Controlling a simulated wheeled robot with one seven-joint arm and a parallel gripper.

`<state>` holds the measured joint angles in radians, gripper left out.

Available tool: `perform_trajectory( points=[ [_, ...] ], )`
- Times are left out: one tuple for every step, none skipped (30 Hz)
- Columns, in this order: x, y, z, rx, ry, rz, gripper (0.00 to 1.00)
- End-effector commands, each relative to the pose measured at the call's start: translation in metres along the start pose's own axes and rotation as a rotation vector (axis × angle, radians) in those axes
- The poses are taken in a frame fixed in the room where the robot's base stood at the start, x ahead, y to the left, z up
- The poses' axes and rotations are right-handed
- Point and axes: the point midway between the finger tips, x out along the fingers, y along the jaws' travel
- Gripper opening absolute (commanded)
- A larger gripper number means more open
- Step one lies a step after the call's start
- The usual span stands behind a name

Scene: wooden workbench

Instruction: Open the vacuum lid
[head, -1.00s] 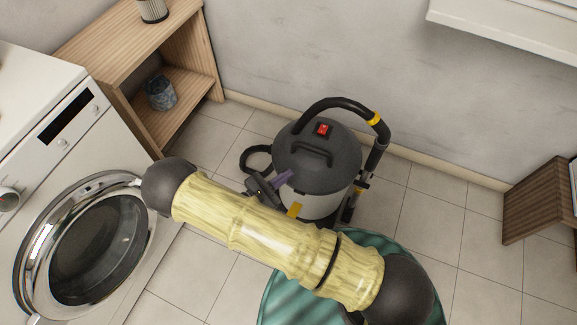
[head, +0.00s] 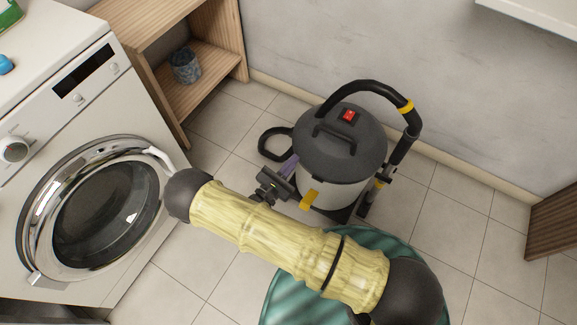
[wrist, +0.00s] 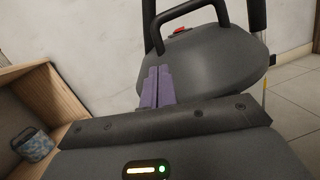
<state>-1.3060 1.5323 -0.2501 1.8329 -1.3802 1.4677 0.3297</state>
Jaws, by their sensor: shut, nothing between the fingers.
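The vacuum stands upright on the tiled floor. Its dark grey lid (head: 341,146) sits on the light grey drum (head: 330,192), with no clear gap between them. The lid has a black arched handle (head: 336,132) and a red switch (head: 348,116). A yellow latch (head: 310,198) is on the drum's front left. My gripper (head: 290,166) has purple fingers shut together, empty, beside the left side of the vacuum near the lid's rim. In the wrist view, the fingers (wrist: 155,86) overlap the lid's left edge (wrist: 205,68); contact cannot be told. The latch is not visible there.
A black hose (head: 365,85) arches over the vacuum and down its right side. A washing machine (head: 140,80) stands at left, a wooden shelf (head: 240,45) behind it. A wooden cabinet (head: 552,222) is at right.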

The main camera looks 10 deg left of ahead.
Motion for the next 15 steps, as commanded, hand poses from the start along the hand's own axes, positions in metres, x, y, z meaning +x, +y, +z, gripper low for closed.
perform_trajectory(
  points=[
    [0.009,-0.001,-0.002,-0.001,-0.001,-0.004,0.00],
    [0.015,-0.002,-0.001,-0.001,-0.002,-0.005,0.00],
    [0.022,-0.001,-0.002,0.000,-0.002,-0.004,0.00],
    [0.027,-0.001,-0.002,0.000,-0.002,-0.004,0.00],
    [0.033,-0.001,-0.002,0.000,-0.002,-0.004,0.00],
    [0.040,-0.002,-0.002,0.000,-0.001,-0.005,0.00],
    [0.045,-0.001,-0.002,0.000,-0.001,-0.004,0.00],
    [0.050,-0.001,-0.002,0.001,-0.001,-0.005,0.00],
    [0.057,-0.001,-0.002,0.001,-0.001,-0.004,0.00],
    [0.062,-0.001,-0.002,0.000,-0.001,-0.004,0.00],
    [0.066,-0.001,0.001,0.001,-0.001,-0.004,0.00],
    [0.070,0.000,0.007,0.002,-0.001,-0.003,0.00],
    [0.073,-0.001,0.011,0.001,-0.001,-0.003,0.00],
    [0.076,-0.001,0.014,0.002,-0.001,-0.003,0.00],
    [0.080,-0.001,0.017,0.001,-0.001,-0.002,0.00]
  ],
)
